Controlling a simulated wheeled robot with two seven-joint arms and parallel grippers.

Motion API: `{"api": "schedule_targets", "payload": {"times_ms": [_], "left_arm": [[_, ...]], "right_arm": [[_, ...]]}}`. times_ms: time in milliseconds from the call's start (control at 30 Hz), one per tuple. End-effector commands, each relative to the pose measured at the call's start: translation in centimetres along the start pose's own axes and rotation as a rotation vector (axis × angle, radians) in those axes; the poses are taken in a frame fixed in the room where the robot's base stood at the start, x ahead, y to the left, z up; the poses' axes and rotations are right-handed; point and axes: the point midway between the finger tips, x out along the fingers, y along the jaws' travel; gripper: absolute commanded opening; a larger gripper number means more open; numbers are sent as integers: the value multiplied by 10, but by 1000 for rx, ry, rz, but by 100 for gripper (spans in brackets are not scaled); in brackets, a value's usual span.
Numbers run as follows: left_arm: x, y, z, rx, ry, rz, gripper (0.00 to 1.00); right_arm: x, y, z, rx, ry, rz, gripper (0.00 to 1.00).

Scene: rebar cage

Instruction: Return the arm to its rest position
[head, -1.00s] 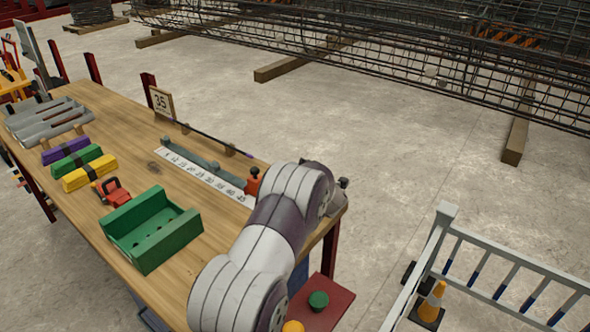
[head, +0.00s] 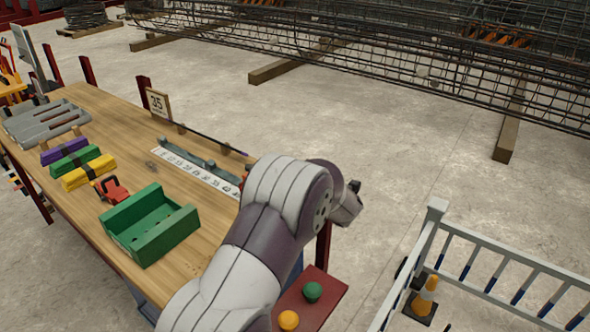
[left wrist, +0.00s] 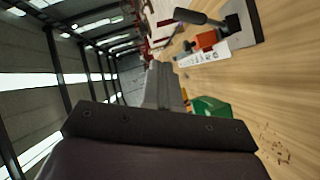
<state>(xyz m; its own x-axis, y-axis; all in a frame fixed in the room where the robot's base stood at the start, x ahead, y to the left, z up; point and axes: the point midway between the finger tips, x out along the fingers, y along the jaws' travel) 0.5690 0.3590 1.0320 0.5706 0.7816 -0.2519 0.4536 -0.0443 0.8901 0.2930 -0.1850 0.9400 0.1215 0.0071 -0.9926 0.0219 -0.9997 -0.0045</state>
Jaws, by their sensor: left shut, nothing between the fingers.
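My left arm (head: 262,240) rises from the bottom of the head view and bends over the right end of the wooden workbench (head: 95,215). Its far end points right, past the bench edge, and the fingers cannot be made out there. In the left wrist view my left gripper (left wrist: 165,78) is shut, with nothing between its grey fingers. Bench top shows beyond and to the right of it. My right gripper is in neither view.
A green open box (head: 150,228), a red clamp-like tool (head: 113,190), yellow, green and purple blocks and a number scale (head: 200,172) lie on the bench. A red stand with green (head: 312,291) and yellow buttons is close to my arm. A white railing (head: 500,270) stands right.

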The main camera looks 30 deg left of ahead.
Motion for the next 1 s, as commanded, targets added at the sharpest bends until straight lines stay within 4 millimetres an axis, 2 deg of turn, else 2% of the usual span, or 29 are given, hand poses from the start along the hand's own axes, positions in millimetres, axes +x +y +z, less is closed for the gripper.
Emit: {"api": "schedule_targets", "payload": {"times_ms": [533,600,667,700,733,767,800,867,900,1000], "left_arm": [[-1,-1,1,14,-6,-4,0],[-2,-6,18,80,-91,-20,0],[-11,-26,46,228,-250,-43,0],[-28,-43,66,378,-407,-55,0],[-49,-54,78,510,-541,-59,0],[-74,-68,85,648,-679,-63,0],[-110,-86,85,828,-851,-68,0],[-160,-114,70,1072,-1066,-76,0],[-189,-131,52,1216,-1184,-84,0],[-244,-160,-1,1508,-1393,-104,0]], "right_arm": [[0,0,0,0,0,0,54],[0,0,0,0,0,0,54],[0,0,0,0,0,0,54],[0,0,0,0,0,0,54],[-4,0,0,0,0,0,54],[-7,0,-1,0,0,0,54],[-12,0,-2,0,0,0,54],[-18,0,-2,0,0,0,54],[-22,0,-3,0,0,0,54],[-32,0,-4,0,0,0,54]]}}
